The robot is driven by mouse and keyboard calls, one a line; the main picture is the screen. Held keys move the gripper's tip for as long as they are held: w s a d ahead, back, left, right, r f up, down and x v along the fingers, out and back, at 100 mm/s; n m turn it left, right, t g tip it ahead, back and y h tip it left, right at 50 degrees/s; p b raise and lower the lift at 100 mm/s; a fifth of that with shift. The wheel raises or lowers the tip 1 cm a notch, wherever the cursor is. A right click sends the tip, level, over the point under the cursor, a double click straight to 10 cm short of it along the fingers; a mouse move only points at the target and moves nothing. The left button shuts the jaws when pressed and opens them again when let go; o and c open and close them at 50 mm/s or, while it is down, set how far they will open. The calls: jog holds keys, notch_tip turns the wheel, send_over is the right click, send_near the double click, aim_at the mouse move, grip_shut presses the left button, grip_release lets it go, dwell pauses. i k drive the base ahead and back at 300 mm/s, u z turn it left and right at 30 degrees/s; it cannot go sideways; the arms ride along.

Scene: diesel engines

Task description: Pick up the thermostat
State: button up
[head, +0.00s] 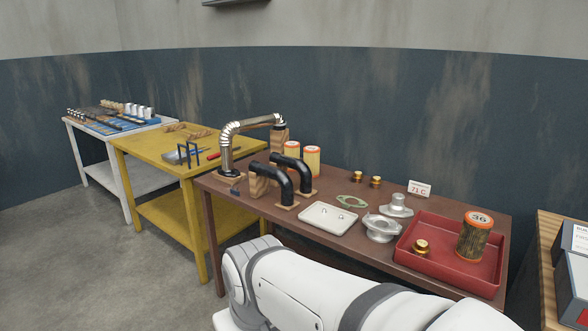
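Two small brass thermostats stand on the brown table near its back edge, one on the left (357,176) and one on the right (376,182). They are left of a white card (420,188) that reads 71 C. A third brass thermostat-like part (421,248) lies in the red tray (432,267) at the table's right end. My white arm crosses the bottom of the head view in front of the table. My gripper is out of view, so what it holds cannot be seen.
The brown table (226,183) also holds black hoses (272,172), yellow filters (312,160), a white tray (328,218), a green gasket (352,201) and grey housings (382,227). A used filter (473,238) stands in the red tray. A yellow table (150,145) stands left.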

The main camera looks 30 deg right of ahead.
aim_at(376, 181)
jog(key=z, duration=0.7)
jog(key=i, duration=1.4)
jog(key=z, duration=0.85)
jog(key=i, duration=0.35)
jog(key=z, duration=0.1)
jog(key=k, duration=0.7)
jog(key=z, duration=0.2)
jog(key=i, duration=0.7)
jog(key=u, duration=0.05)
